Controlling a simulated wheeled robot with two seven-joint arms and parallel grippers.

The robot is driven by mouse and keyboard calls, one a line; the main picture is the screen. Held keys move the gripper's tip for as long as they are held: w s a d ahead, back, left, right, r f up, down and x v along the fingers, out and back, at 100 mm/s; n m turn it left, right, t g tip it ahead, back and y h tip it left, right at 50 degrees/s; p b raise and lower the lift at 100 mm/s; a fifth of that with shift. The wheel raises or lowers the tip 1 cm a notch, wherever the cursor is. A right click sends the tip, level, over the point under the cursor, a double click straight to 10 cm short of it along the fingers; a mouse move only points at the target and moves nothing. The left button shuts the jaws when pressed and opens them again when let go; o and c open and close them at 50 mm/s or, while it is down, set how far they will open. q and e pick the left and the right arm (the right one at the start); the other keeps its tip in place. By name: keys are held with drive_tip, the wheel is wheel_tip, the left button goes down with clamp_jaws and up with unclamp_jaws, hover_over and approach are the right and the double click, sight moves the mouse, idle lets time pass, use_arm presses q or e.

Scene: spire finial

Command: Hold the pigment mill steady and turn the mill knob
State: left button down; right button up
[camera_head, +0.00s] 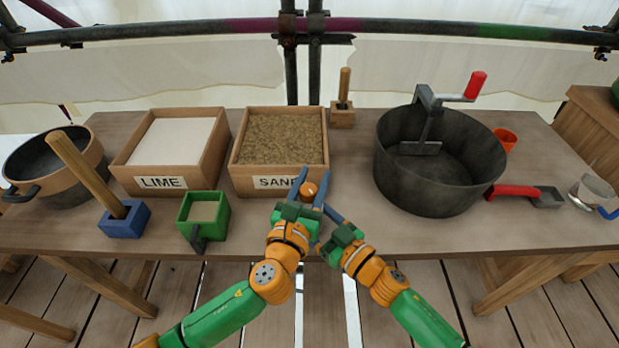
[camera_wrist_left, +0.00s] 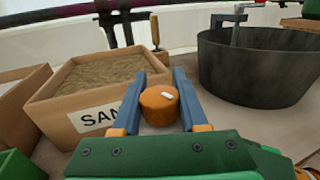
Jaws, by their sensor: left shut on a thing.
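The mill knob (camera_head: 309,190) is a small orange-brown round piece in front of the sand box in the head view. In the left wrist view the knob (camera_wrist_left: 159,104) shows a short white mark on top. My left gripper (camera_head: 310,184) has its blue fingers on either side of the knob and is shut on it. The mill body below the knob is hidden by my left gripper. My right gripper (camera_head: 330,212) comes in low from the right, close beside the left one. Its fingertips are largely covered, so its hold on the mill cannot be seen.
The sand box (camera_head: 280,180) stands just behind the grippers, with the lime box (camera_head: 160,183) to its left. A green tub (camera_head: 203,217) and blue block with a handle (camera_head: 124,218) are at left. A large dark pot (camera_head: 430,190) stands at right. The front right table is clear.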

use_arm(q)
drive_tip(key=m+g+h, duration=0.1)
drive_tip(key=m+h, duration=0.1)
drive_tip(key=h, duration=0.1)
drive_tip(key=m+g+h, duration=0.1)
drive_tip(key=h, duration=0.1)
drive_tip(key=shift+s+d+m+g, duration=0.15)
drive_tip(key=shift+d+m+g, duration=0.15)
drive_tip(key=shift+d+m, duration=0.1)
drive_tip(key=m+g+h, duration=0.2)
drive_tip(key=h, duration=0.1)
drive_tip(key=m+g+h, duration=0.1)
drive_tip(key=g, duration=0.1)
drive_tip(key=shift+s+d, duration=0.3)
drive_tip(key=shift+s+d+m+g+h, duration=0.1)
drive_tip(key=shift+s+m+g+h, duration=0.4)
drive_tip(key=shift+m+g, duration=0.95)
drive_tip(key=shift+s+d+m+g+h, duration=0.15)
drive_tip(key=shift+m+g+h, duration=0.7)
drive_tip(key=shift+g, duration=1.05)
drive_tip(key=shift+s+d+m+g+h, duration=0.1)
drive_tip(key=shift+s+m+g+h, duration=0.3)
drive_tip(key=shift+m+g, duration=1.1)
drive_tip(key=shift+g, duration=0.45)
drive_tip(key=shift+c, duration=2.1)
unclamp_jaws()
drive_tip(key=a, duration=0.7)
drive_tip(key=shift+a, duration=0.25)
